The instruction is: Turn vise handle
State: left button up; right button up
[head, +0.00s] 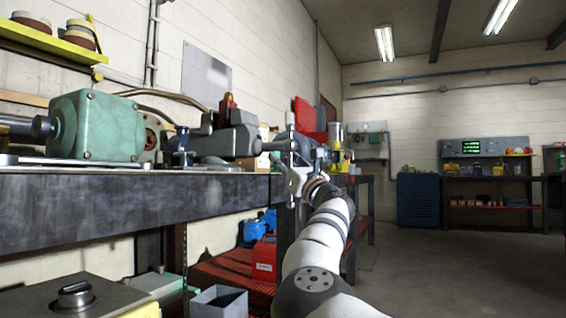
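A grey vise (225,141) is mounted at the right end of the workbench (130,208). Its screw points right, toward my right arm. The vise handle (290,137) appears as a thin upright bar at the screw's outer end. My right gripper (292,172) is at the handle, just off the bench's end, and overlaps its lower part in the picture. I cannot tell whether the fingers touch the handle or are closed around it, because they are small and seen end-on. My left gripper is not in view.
A green motor (97,125) stands on the bench left of the vise. Below are a red toolbox (264,259), a grey open bin (218,302) and a metal box (75,297). A blue cabinet (418,199) stands farther back. The floor at right is clear.

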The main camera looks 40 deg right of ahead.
jog(key=shift+s+r, duration=0.1)
jog(key=shift+r, duration=0.05)
jog(key=v, duration=1.2)
jog(key=shift+f, duration=0.2)
